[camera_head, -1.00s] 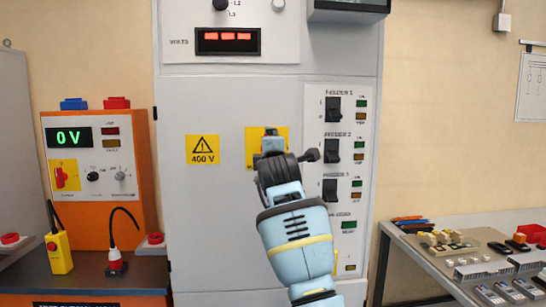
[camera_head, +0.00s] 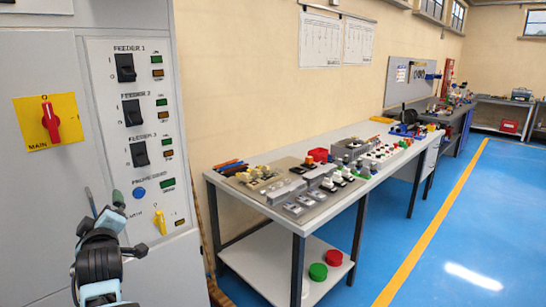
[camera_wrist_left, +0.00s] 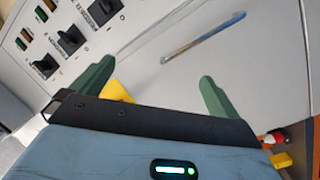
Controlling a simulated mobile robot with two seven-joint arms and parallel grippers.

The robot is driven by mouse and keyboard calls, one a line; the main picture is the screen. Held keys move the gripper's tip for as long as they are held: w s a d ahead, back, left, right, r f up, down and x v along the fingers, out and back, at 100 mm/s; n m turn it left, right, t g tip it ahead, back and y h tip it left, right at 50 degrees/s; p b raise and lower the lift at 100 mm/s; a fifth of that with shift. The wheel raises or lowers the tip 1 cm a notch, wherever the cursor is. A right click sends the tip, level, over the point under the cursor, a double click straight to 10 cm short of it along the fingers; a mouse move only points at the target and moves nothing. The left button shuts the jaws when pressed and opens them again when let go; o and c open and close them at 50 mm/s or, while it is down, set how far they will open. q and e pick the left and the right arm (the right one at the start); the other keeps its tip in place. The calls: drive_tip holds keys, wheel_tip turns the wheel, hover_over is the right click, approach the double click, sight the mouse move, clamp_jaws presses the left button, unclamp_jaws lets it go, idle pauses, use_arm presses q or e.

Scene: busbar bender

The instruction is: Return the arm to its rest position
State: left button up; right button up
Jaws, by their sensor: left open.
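My left arm reaches in at the lower left of the head view, in blue and black. Its left gripper (camera_head: 104,200) is in front of the grey cabinet (camera_head: 60,190), below the main switch. In the left wrist view, the two green fingers of the left gripper (camera_wrist_left: 156,80) stand wide apart with nothing between them. The cabinet front (camera_wrist_left: 245,60) fills much of that view behind the fingers. My right gripper is not in view.
The cabinet has a red main switch (camera_head: 50,122) on a yellow plate, three black feeder switches, a blue button (camera_head: 139,193) and a yellow earth handle (camera_head: 160,222). A workbench (camera_head: 290,218) with many parts stands to the right. Blue floor (camera_head: 455,225) is clear beyond.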

use_arm(q)
drive_tip(key=s+d+f+m+h+p, duration=0.1)
drive_tip(key=s+d+f+m+h, duration=0.45)
drive_tip(key=f, duration=0.75)
drive_tip(key=s+d+f+m+h+p, duration=0.1)
drive_tip(key=s+d+f+m+h, duration=0.1)
drive_tip(key=s+d+f+m, duration=0.65)
drive_tip(key=s+d+f+m+g+h, duration=0.1)
drive_tip(key=s+d+f, duration=0.2)
drive_tip(key=s, duration=0.6)
drive_tip(key=s+d+f+m+g+h, duration=0.1)
drive_tip(key=s+d+f, duration=0.3)
drive_tip(key=s+f, duration=0.4)
drive_tip(key=s+d+f+m+g+h+p, duration=0.1)
drive_tip(key=s+f, duration=0.5)
drive_tip(key=s, duration=0.6)
drive_tip(key=d+m+g+h, duration=0.1)
drive_tip(key=d+g+h, duration=0.1)
drive_tip(key=d, duration=0.1)
drive_tip(key=shift+d, duration=0.25)
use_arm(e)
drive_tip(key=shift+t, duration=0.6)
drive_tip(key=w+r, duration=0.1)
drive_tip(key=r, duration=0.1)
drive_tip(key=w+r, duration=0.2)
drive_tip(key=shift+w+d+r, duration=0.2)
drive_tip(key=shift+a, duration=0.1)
